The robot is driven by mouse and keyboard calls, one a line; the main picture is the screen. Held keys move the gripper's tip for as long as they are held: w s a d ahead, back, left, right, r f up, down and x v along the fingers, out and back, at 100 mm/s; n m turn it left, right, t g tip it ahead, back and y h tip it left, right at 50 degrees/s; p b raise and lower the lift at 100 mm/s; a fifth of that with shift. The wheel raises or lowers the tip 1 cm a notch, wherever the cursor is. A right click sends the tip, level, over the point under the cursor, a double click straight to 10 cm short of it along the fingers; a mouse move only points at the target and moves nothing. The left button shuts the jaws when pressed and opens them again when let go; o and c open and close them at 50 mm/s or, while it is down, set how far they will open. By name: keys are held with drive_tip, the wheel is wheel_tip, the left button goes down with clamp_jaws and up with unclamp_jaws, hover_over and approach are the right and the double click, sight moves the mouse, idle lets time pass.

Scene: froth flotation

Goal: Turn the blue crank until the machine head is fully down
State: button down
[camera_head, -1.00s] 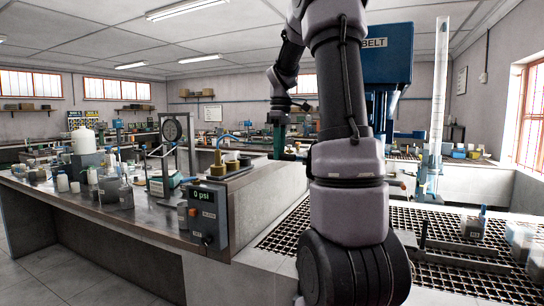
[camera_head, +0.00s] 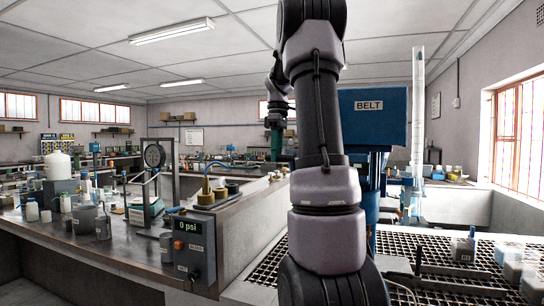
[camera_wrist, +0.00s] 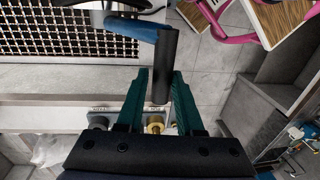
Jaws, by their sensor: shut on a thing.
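The black crank handle (camera_wrist: 164,66) hangs from the blue crank arm (camera_wrist: 132,28) in the wrist view. The green fingers of my gripper (camera_wrist: 161,80) stand on both sides of the handle and are shut on it. In the head view my gripper (camera_head: 277,138) points down, left of the machine, and the crank is hidden behind my arm. The machine head shows as a blue box (camera_head: 385,122) labelled BELT, right of my arm and partly covered by it. Its lower parts are mostly hidden.
A bench (camera_head: 110,248) with bottles and instruments runs along the left. A grey box (camera_head: 190,245) reading 0 psi hangs on its end. A metal grate (camera_head: 440,255) with small blocks lies at the lower right. A tall clear column (camera_head: 417,105) stands behind it.

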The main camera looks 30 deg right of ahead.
drive_tip(key=shift+w+d+r, duration=0.15)
drive_tip(key=shift+d+r, duration=0.05)
drive_tip(key=shift+d, duration=0.55)
drive_tip(key=c, duration=0.7)
unclamp_jaws()
drive_tip(key=shift+w, duration=0.1)
drive_tip(key=shift+f, duration=0.1)
drive_tip(key=shift+a, duration=0.15)
drive_tip(key=r, duration=1)
drive_tip(key=shift+w+d+r, duration=0.3)
drive_tip(key=shift+w+d, duration=0.05)
drive_tip(key=shift+d, duration=0.05)
